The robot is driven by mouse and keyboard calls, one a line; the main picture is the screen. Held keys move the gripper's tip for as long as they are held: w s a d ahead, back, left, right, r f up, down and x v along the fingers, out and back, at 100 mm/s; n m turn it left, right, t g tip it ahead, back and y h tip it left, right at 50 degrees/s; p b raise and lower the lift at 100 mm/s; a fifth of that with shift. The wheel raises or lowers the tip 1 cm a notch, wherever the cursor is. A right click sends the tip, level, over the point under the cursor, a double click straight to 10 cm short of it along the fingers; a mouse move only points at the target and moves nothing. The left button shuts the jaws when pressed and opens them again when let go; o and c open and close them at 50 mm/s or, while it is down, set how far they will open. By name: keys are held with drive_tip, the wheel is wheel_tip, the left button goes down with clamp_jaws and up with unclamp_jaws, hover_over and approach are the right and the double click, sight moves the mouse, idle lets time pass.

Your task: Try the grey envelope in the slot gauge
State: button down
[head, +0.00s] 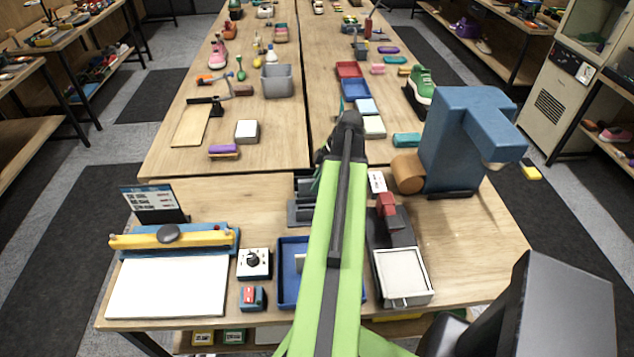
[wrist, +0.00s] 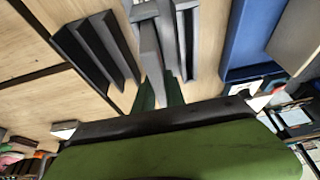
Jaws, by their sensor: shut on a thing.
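My gripper (wrist: 160,96) shows in the wrist view as two green fingers, shut on a thin light grey piece seen nearly edge-on, which I take to be the grey envelope (wrist: 151,52). The envelope reaches forward from the fingers to a grey slotted block (wrist: 188,22). I cannot tell whether its end is in a slot or only in front of it. A darker slotted block (wrist: 92,50) stands to the left. These look like the slot gauge, which shows in the head view (head: 300,212) left of my green arm, partly hidden. My arm hides the fingers there.
A blue tray (head: 288,285) lies nearer, partly under my arm; its blue edge also shows right in the wrist view. A blue machine (head: 455,140) stands to the right. A sealer with yellow bar (head: 172,239) and a white dial box (head: 254,263) are at left.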

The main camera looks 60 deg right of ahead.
drive_tip(key=shift+f+b, duration=1.1)
drive_tip(key=shift+f, duration=0.1)
drive_tip(key=c, duration=1.3)
unclamp_jaws()
drive_tip(key=shift+r, duration=0.1)
drive_tip(key=p+v, duration=1.6)
drive_tip(key=v, duration=0.1)
drive_tip(key=shift+r, duration=0.2)
